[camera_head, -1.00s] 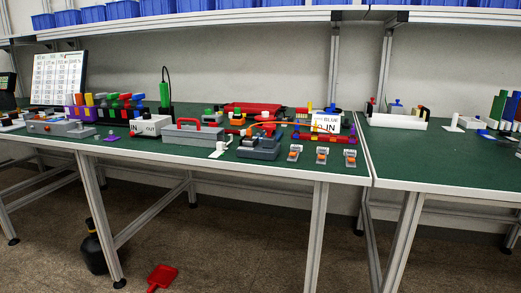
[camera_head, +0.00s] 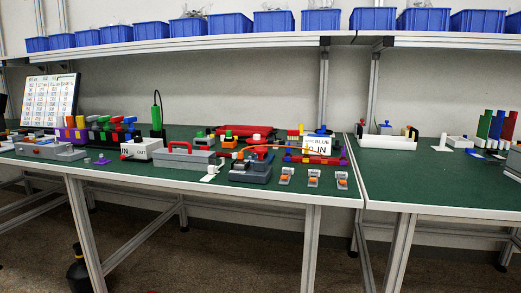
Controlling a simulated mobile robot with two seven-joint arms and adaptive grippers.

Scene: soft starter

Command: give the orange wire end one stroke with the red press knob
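A dark grey press (camera_head: 250,172) stands near the front edge of the green bench, right of the grey toolbox. Its red press knob (camera_head: 261,152) sits on top. From this distance I cannot tell exactly where the orange wire's end lies relative to the press. Neither of my grippers shows in the view.
A grey toolbox (camera_head: 183,160) with a red handle stands left of the press. A small white stand (camera_head: 210,173) and several small grey-orange parts (camera_head: 314,178) lie along the front edge. A second green bench (camera_head: 425,183) adjoins on the right. Blue bins line the shelf above.

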